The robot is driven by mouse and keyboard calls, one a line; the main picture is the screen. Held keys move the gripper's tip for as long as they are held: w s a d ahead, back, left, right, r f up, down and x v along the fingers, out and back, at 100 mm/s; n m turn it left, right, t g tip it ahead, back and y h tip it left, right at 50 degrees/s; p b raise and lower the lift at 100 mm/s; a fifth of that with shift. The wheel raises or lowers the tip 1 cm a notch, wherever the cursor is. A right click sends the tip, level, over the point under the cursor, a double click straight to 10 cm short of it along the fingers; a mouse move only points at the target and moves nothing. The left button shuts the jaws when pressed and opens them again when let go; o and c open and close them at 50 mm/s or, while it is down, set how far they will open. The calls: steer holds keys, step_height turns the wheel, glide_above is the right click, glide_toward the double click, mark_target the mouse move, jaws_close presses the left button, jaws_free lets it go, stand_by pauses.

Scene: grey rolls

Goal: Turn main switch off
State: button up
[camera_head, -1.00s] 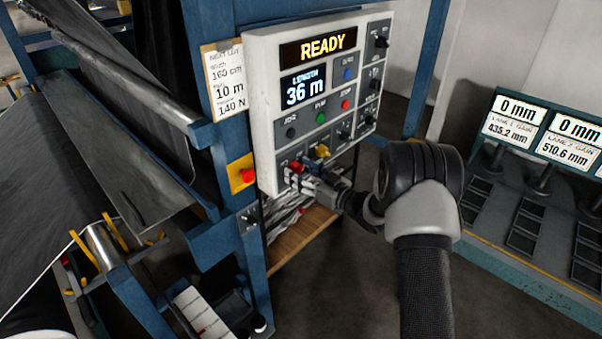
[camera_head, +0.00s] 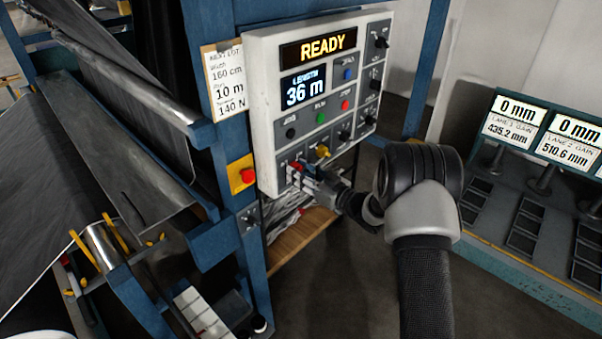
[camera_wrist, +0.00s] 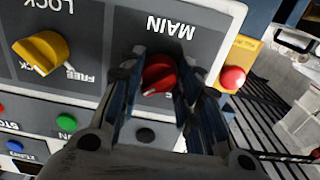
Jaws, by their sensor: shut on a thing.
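The main switch is a red rotary knob (camera_wrist: 158,74) under the label MAIN, upside down in the wrist view. It also shows as a small red spot low on the white control panel (camera_head: 298,166) in the head view. My gripper (camera_wrist: 162,68) has one finger on each side of the red knob and is shut on it. In the head view my gripper (camera_head: 297,178) reaches the panel's lower left from the right. The knob's pointer and position marks are partly hidden by the fingers. The panel display (camera_head: 319,46) reads READY.
A yellow LOCK/FREE knob (camera_wrist: 42,52) sits beside the main switch. A red button on a yellow box (camera_wrist: 232,78) is on the other side. Green and other buttons are close by. A blue frame post (camera_head: 235,210) stands left of the panel; open floor (camera_head: 340,275) lies below.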

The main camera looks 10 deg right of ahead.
steer(key=shift+f+b, duration=0.1)
steer(key=shift+b, duration=0.35)
steer(key=n+b, duration=0.3)
steer(key=b, duration=0.2)
steer(key=shift+f+n, duration=0.15)
steer(key=shift+n, duration=0.25)
steer(key=n+b, duration=0.6)
steer(key=b, duration=0.2)
steer(key=shift+n, duration=0.3)
steer(key=n+b, duration=0.3)
steer(key=b, duration=0.1)
steer(key=shift+r+n+b, duration=0.2)
steer(key=shift+n, duration=0.9)
steer(key=shift+r+n+b, duration=0.15)
steer(key=shift+n, duration=0.95)
steer(key=o, duration=1)
steer(key=shift+o, duration=0.2)
steer(key=shift+d, duration=0.1)
